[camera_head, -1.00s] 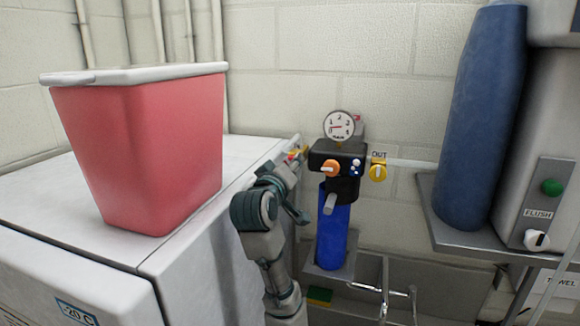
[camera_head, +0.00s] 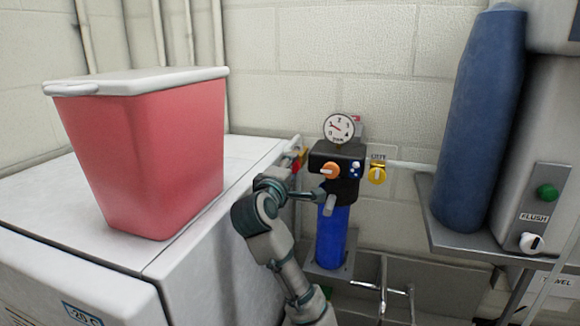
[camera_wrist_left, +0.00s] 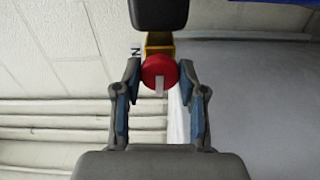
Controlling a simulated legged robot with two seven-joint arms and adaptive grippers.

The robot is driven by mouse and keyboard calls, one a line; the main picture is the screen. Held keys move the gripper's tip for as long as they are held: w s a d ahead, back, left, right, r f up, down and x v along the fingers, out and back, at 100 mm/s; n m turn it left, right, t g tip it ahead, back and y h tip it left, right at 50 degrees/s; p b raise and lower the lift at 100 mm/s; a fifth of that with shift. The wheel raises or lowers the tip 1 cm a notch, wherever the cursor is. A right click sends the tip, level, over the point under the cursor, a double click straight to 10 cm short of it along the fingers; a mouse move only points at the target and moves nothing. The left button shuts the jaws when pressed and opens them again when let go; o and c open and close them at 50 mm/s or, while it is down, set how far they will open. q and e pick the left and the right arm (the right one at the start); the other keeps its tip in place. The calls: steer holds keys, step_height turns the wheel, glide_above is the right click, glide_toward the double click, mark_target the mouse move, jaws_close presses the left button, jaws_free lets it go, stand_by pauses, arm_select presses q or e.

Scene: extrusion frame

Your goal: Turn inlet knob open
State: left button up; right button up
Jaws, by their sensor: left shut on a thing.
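The inlet knob is red with a white bar and sits in front of a yellow valve body (camera_wrist_left: 160,42). In the left wrist view the knob (camera_wrist_left: 155,68) is between the two fingertips, its white bar upright in the picture. My left gripper (camera_wrist_left: 160,72) is shut on the knob's sides. In the head view my left gripper (camera_head: 296,172) is at the left of the black filter head (camera_head: 346,160), where the red and yellow valve is mostly hidden by the wrist. My right gripper is out of view.
A round gauge (camera_head: 339,128) tops the filter head, which carries an orange knob (camera_head: 330,169) and a blue cartridge (camera_head: 332,240). A yellow OUT knob (camera_head: 377,175) is to its right. A white freezer (camera_head: 215,235) with a red bin (camera_head: 145,165) stands left of my arm.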

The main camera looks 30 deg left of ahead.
arm_select(q)
steer(key=shift+w+f+n, duration=0.15)
steer(key=shift+f+n, duration=0.15)
steer(key=shift+n, duration=0.1)
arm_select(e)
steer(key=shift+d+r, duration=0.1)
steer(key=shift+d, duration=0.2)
arm_select(q)
steer(key=o, duration=1.1)
steer(key=shift+o, duration=0.2)
steer(key=shift+w, duration=0.15)
steer(key=shift+r, duration=0.1)
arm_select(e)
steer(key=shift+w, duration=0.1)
arm_select(q)
steer(key=v, duration=1.1)
steer(key=shift+s+d, duration=0.3)
steer(key=shift+s, duration=0.05)
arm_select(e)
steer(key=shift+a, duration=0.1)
